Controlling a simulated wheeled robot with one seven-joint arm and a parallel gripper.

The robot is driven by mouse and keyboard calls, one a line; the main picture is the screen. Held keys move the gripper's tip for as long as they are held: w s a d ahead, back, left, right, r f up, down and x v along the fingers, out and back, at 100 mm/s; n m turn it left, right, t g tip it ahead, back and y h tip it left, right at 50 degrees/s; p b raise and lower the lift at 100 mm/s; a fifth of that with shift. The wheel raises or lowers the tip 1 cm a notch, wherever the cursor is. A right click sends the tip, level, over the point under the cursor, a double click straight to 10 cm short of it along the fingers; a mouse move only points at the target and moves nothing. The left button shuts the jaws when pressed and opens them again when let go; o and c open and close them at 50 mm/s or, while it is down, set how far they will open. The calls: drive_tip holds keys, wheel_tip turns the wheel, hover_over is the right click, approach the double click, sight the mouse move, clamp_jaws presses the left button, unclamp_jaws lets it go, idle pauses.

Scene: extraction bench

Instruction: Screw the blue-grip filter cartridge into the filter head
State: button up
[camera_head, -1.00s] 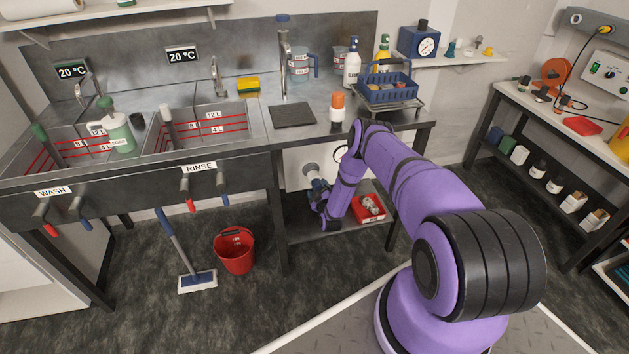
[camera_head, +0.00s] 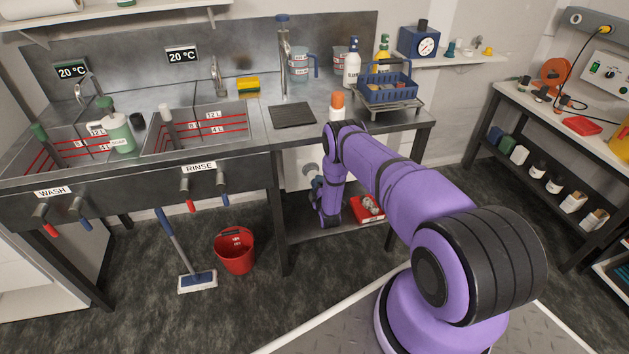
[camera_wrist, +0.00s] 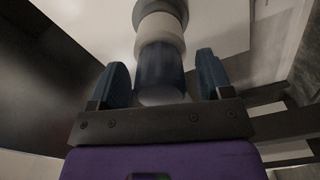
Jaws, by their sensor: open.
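The filter cartridge with a dark blue grip (camera_wrist: 160,74) stands between the two fingers of my gripper (camera_wrist: 160,62) in the wrist view. The fingers are open, with a gap on both sides of the grip. Above the grip is a white collar (camera_wrist: 160,33), and above that the grey filter head (camera_wrist: 160,9). The cartridge is lined up with the head and seems to meet it; I cannot tell how far it is screwed in. In the head view my arm largely hides the gripper and cartridge below the counter; a grey round part (camera_head: 309,170) shows beside it.
A red tray (camera_head: 372,215) with pale items lies on the lower shelf right of my gripper. The counter (camera_head: 375,128) above carries an orange-capped bottle (camera_head: 337,106) and a blue basket (camera_head: 388,90). A red bucket (camera_head: 235,255) and a mop (camera_head: 197,280) stand on the floor to the left.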

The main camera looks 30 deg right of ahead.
drive_tip(key=n, duration=0.5)
drive_tip(key=shift+a, duration=0.15)
drive_tip(key=n, duration=0.4)
drive_tip(key=c, duration=1)
drive_tip(key=m, duration=0.5)
drive_tip(key=shift+d+m, duration=0.2)
drive_tip(key=shift+m, duration=0.2)
drive_tip(key=shift+c, duration=0.2)
drive_tip(key=m, duration=0.6)
drive_tip(key=o, duration=0.6)
drive_tip(key=shift+m, duration=0.5)
drive_tip(key=o, duration=0.5)
